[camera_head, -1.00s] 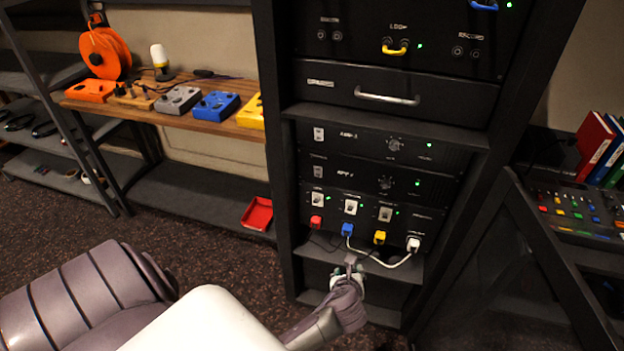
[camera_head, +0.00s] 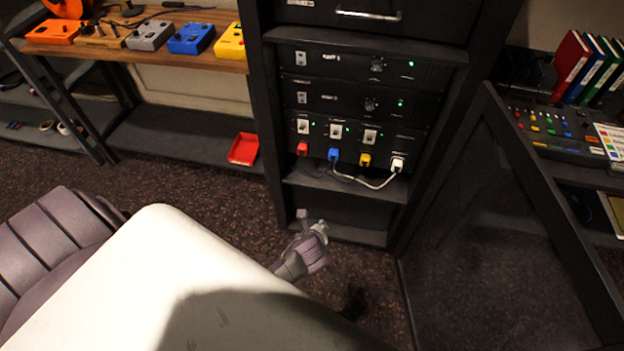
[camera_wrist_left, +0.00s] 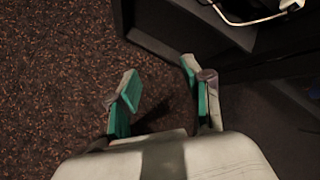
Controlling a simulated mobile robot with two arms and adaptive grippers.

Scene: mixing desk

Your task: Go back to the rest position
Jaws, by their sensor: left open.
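The gripper is clear of the rack and the cables. My right gripper is not in either view.
The rack (camera_head: 270,150) holds several units. Red, blue, yellow and white plugs (camera_head: 397,164) sit in the lowest one. A red tray (camera_head: 243,149) lies on the low shelf at left. A mixer (camera_head: 560,132) stands at right. The carpet (camera_head: 225,190) is open floor.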

